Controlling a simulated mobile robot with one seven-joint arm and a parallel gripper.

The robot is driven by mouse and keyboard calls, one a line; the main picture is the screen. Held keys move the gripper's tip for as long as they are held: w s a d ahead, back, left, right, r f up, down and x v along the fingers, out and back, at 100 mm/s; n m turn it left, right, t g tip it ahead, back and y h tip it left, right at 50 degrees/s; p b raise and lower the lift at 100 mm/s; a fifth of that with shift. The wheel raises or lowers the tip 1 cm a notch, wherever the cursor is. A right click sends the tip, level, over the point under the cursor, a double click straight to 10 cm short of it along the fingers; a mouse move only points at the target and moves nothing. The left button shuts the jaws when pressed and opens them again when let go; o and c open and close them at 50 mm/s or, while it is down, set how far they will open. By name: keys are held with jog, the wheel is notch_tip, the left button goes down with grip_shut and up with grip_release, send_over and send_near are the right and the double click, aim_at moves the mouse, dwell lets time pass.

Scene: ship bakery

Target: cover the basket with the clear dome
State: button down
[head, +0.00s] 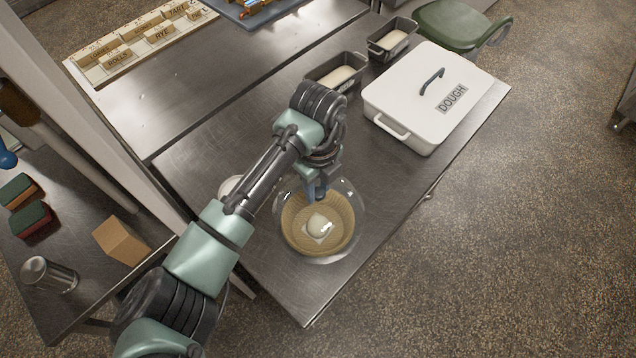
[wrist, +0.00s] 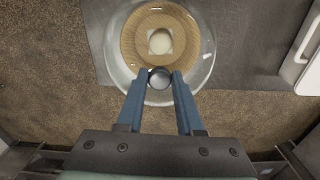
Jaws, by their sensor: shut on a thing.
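The clear dome (head: 357,200) is a see-through bowl shape with a round knob (wrist: 160,78). My gripper (head: 318,191) is shut on the knob, with its blue fingers (wrist: 158,82) on either side of it. The round woven basket (head: 291,236) shows through the dome and lies inside its outline in both views; it also shows in the wrist view (wrist: 133,37). A pale round piece (head: 318,226) on a white square sits in the basket. I cannot tell whether the dome's rim touches the counter or hangs just above it.
The steel counter (head: 245,150) has its front edge close to the dome. A white dough box (head: 410,95) and two dark loaf tins (head: 352,90) (head: 378,52) stand farther back. A pale round thing (head: 230,186) is partly hidden behind my arm.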

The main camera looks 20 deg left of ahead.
aim_at(317, 201)
jog(key=shift+f+b, duration=1.8)
jog(key=shift+f, duration=1.1)
jog(key=shift+w+a+f, duration=0.1)
jog(key=shift+a+f, duration=0.05)
jog(key=shift+f, duration=0.1)
grip_release()
jog(key=shift+r, duration=0.1)
jog(key=shift+r+p, duration=3.2)
jog(key=shift+r, duration=0.25)
